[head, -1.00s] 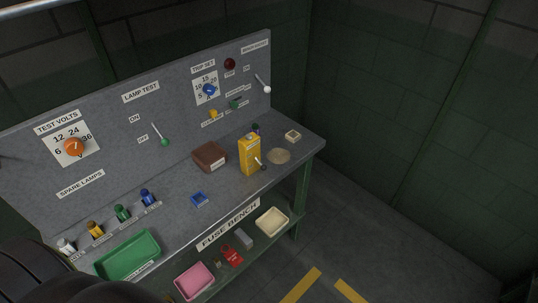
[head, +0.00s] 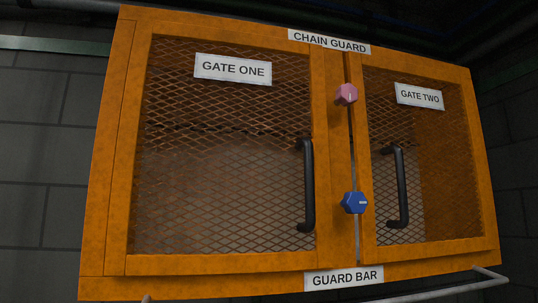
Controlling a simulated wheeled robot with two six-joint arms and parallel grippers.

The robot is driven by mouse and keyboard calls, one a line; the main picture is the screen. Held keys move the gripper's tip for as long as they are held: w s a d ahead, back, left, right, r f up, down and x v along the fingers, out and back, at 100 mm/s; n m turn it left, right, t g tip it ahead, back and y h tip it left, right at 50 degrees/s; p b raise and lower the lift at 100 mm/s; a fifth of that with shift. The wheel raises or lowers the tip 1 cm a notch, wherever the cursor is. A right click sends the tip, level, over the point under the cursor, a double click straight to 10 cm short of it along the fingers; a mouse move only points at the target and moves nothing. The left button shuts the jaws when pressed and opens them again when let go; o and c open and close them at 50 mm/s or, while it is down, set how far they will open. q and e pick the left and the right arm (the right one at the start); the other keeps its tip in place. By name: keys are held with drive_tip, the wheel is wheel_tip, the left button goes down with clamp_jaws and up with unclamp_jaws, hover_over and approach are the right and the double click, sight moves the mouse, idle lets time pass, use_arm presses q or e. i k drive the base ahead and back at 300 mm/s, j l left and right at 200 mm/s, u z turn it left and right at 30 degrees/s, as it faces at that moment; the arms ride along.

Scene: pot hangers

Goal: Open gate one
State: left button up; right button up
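Gate one (head: 122,150) is the left orange-framed mesh door of a wall cabinet labelled CHAIN GUARD. Its sign (head: 233,69) reads GATE ONE. A black vertical handle (head: 308,187) is on its right side. The gate looks shut. A pink knob (head: 346,94) sits high on the middle strip between the gates, with its mark roughly vertical. A blue knob (head: 355,203) sits lower on the strip, with its mark roughly horizontal. Neither of my grippers shows in the head view.
Gate two (head: 480,160) is the right mesh door, also looking shut, with its own black handle (head: 399,187). A metal bar (head: 440,291) runs below the cabinet, under the GUARD BAR label (head: 343,277). Grey block wall (head: 45,160) lies to the left.

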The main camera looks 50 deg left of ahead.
sight(119, 261)
drive_tip(key=u, duration=1.85)
